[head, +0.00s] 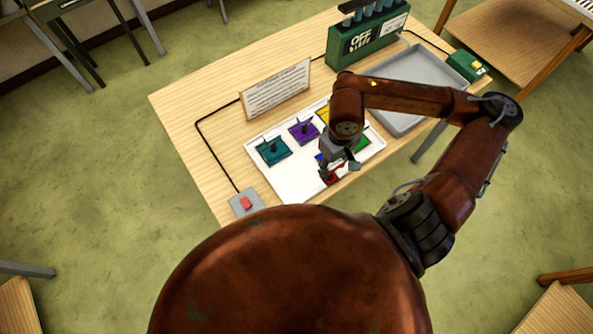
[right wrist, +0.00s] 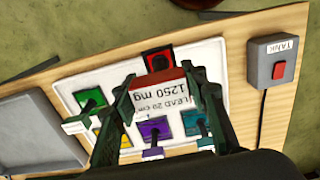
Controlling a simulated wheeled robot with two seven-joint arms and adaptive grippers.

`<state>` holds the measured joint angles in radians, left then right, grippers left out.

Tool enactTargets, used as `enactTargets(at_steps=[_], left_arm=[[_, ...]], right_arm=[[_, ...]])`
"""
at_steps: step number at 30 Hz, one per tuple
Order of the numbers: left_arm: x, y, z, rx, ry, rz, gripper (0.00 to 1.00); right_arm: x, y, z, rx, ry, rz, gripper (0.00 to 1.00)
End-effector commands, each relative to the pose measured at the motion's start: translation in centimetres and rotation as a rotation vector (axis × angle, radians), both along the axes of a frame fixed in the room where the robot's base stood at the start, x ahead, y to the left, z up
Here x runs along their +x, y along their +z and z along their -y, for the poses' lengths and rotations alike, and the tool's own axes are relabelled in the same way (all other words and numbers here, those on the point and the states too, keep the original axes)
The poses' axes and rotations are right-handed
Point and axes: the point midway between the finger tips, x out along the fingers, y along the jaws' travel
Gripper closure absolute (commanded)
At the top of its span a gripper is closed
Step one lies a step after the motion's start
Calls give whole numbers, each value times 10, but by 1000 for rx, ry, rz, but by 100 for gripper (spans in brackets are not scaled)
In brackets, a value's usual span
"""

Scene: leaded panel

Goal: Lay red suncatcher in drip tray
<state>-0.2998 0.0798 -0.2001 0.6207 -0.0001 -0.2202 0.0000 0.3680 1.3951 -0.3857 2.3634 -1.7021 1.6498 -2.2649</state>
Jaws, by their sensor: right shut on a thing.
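The red suncatcher (head: 327,179) is a small dark-framed red square at the near edge of the white tray (head: 285,180). In the right wrist view, the red suncatcher (right wrist: 158,59) shows beyond a white label reading LEAD and 1250 mg. My right gripper (head: 338,171) is over it; in the wrist view the gripper (right wrist: 158,95) has its fingers on either side of that label, shut on the red suncatcher. I cannot tell whether it is lifted. The drip tray (head: 408,123) is grey, empty where visible, and partly hidden by my right arm. My left gripper is out of view.
Teal (head: 272,151), purple (head: 304,131), yellow (head: 322,114) and green (head: 362,143) suncatchers lie on the white tray. A sign (head: 275,89) and a green OFF unit (head: 368,40) stand behind. A red-button box (head: 246,202) sits at the near left edge.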

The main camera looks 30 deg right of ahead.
Motion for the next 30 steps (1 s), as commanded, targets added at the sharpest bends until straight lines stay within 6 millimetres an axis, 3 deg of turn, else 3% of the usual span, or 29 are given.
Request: enactTargets(at_steps=[11,16,26,30], left_arm=[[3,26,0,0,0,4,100],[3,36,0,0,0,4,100],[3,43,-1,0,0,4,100],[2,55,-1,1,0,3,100]], right_arm=[[58,-27,-43,6,0,-1,86],[77,-61,-57,5,-4,-3,86],[95,-89,-69,2,-2,-3,86],[94,-107,-69,4,-4,-4,86]])
